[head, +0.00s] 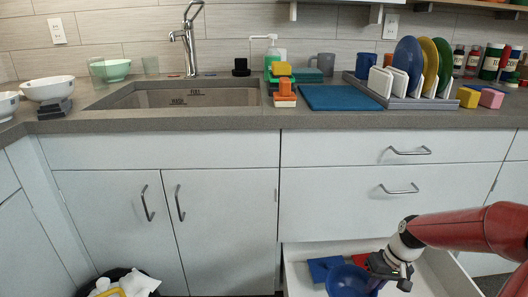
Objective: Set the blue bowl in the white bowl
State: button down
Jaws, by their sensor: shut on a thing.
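The blue bowl (345,281) is at the bottom of the head view, in or just above the open lower drawer. My gripper (379,268) is shut on its right rim; the fingertips are small and partly hidden. A white bowl (48,91) stands upright on a dark stacked block on the counter at the far left. A second white bowl (7,104) is cut off by the left edge of the picture. I cannot tell from the view which of the two the task means.
The open drawer (292,282) holds blue and red flat items. The sink (180,97) lies right of the white bowls. A dish rack (400,98) with plates, a blue mat (340,97) and sponges (285,86) occupy the counter. A bin (82,290) stands on the floor at left.

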jog(key=shift+r, duration=0.85)
jog(key=w+a+f+b, duration=0.3)
jog(key=a+f+b, duration=0.2)
jog(key=a+f, duration=0.9)
jog(key=shift+a, duration=0.35)
